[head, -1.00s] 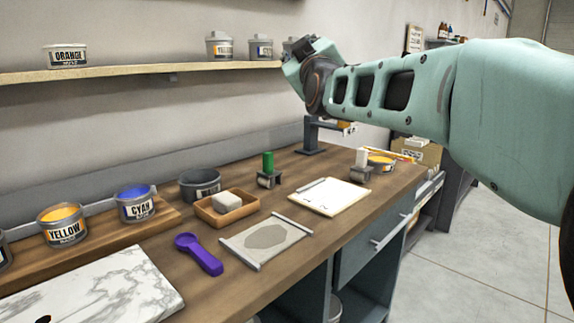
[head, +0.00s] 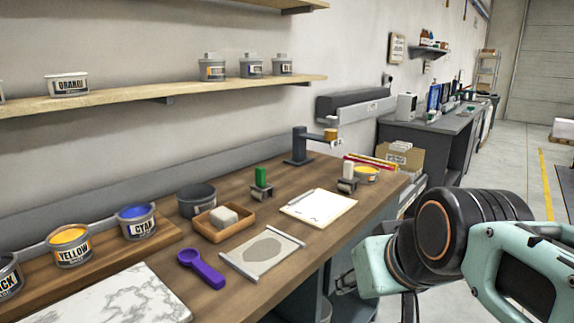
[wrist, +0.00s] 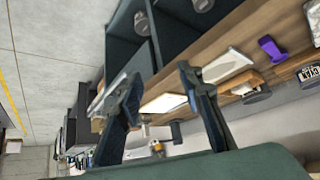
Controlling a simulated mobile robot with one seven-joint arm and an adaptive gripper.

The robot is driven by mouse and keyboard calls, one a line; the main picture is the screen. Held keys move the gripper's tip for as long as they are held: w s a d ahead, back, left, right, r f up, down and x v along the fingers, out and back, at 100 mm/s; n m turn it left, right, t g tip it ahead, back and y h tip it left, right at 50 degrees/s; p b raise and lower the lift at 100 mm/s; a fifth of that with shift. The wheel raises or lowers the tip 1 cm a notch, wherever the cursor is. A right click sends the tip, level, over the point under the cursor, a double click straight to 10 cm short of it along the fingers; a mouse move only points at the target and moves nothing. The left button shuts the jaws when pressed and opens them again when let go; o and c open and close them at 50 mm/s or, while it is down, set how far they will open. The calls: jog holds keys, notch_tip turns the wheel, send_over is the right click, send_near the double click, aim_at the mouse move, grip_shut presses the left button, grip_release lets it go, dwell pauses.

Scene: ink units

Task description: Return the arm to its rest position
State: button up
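My arm (head: 450,240) is folded low at the right of the head view, in front of the bench's right end. The end of the arm runs toward the bottom edge of that view, where my gripper is mostly hidden or cut off. In the wrist view my gripper (wrist: 160,78) shows two dark fingers spread apart with nothing between them. The fingers are clear of the bench and everything on it.
A wall shelf (head: 130,97) runs above. Open floor (head: 525,180) lies right.

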jog(key=s+d+f+m+g+h+p, duration=0.15)
jog(key=s+f, duration=0.25)
jog(key=s, duration=0.5)
notch_tip(320, 180, up, 21)
jog(key=w+p, duration=0.1)
jog(key=p, duration=1.9)
jog(key=shift+f+g, duration=0.2)
jog(key=shift+g, duration=0.15)
jog(key=shift+w+y, duration=0.1)
jog(key=shift+y, duration=0.15)
jog(key=shift+c, duration=0.7)
jog(key=shift+a, duration=0.1)
